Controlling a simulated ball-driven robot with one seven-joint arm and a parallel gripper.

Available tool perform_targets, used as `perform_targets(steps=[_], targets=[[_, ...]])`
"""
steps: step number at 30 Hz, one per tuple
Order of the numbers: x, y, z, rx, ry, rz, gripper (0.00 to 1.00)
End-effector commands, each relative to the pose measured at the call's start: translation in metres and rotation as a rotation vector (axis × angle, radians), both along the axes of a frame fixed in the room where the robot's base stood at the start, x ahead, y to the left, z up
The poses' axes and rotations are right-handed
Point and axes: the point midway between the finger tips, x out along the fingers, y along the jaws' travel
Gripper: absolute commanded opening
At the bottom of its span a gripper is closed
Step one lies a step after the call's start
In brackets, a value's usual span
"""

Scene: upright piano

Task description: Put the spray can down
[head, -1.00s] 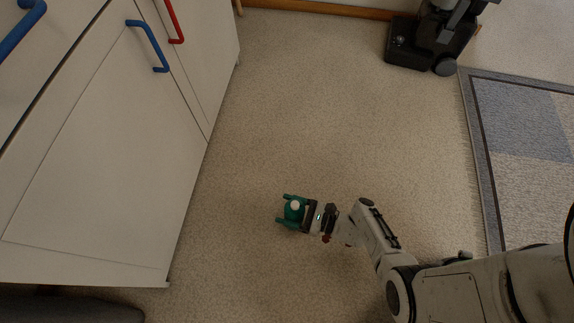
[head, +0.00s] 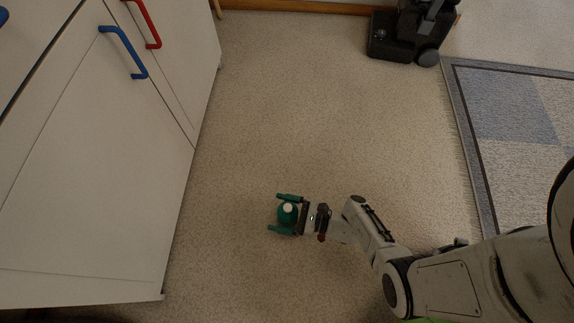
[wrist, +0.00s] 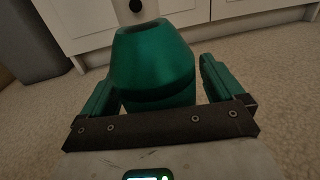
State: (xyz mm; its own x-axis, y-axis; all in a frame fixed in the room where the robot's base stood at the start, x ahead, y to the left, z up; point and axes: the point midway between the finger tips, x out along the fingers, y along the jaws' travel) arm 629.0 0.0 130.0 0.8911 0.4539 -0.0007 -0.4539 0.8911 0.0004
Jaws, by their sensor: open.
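The green spray can (head: 287,213) with a white top is between the fingers of my gripper (head: 275,212), low over or on the carpet, seen from above in the head view. In the wrist view the can (wrist: 155,65) looks upright, its upper part cut off by the top edge.
A white cabinet (head: 95,185) with a blue handle (head: 124,50) and a red handle (head: 146,24) stands at the left. A dark wheeled machine (head: 403,38) stands at the back, and a blue-grey rug (head: 510,110) lies at the right. Beige carpet (head: 290,110) between them is clear.

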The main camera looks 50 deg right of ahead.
Motion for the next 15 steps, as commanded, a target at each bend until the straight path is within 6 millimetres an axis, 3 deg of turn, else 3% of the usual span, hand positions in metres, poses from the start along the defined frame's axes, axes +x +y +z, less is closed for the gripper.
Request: perform_targets(steps=[8, 15], targets=[[-0.002, -0.001, 0.002, -0.001, 0.000, -0.001, 0.95], [-0.038, -0.022, 0.002, 0.000, 0.001, -0.007, 0.95]])
